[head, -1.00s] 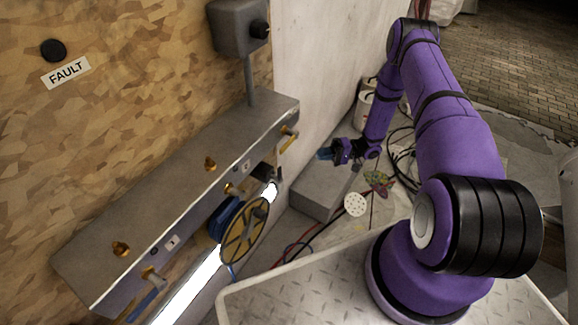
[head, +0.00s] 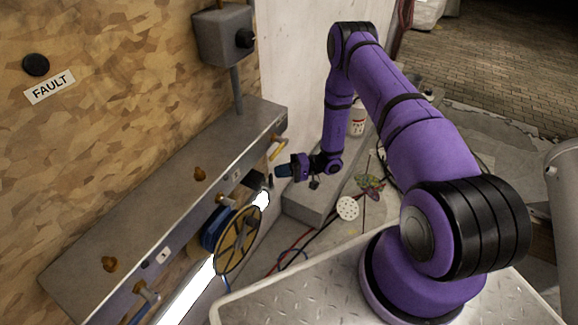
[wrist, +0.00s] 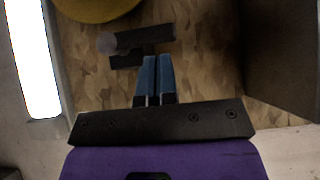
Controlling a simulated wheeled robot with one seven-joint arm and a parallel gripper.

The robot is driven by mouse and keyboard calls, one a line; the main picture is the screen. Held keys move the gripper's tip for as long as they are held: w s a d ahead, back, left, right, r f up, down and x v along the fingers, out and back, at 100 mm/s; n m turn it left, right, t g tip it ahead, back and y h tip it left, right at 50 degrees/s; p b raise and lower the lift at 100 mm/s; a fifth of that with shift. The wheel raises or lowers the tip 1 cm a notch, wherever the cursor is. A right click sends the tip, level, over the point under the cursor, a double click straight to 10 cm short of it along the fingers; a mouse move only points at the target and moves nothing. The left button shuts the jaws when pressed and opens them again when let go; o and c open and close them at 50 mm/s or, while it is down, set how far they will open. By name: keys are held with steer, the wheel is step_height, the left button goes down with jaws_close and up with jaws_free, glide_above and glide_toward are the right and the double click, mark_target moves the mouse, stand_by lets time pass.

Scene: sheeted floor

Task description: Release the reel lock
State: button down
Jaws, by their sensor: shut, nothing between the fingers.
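The reel (head: 238,241), a yellow-brown spoked disc with a blue part behind it, sits under the grey metal housing in the head view. Its yellow rim (wrist: 97,7) shows at the top of the wrist view. A dark bar with a rounded grey end (wrist: 145,40) lies just beyond my fingertips in the wrist view; it looks like the reel lock. My gripper (head: 280,171) has blue fingers, shut and empty, pointing left toward the housing's right end. In the wrist view the fingertips (wrist: 154,58) overlap the bar's lower edge; I cannot tell whether they touch.
A grey housing (head: 165,195) with brass fittings runs along the wooden wall. A bright light tube (head: 190,292) runs below it. A grey switch box (head: 222,37) and a FAULT label (head: 49,87) are above. A grey block (head: 308,207) and cables lie on the floor.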

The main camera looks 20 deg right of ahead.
steer(key=shift+s+a, duration=0.3)
steer(key=shift+a, duration=0.1)
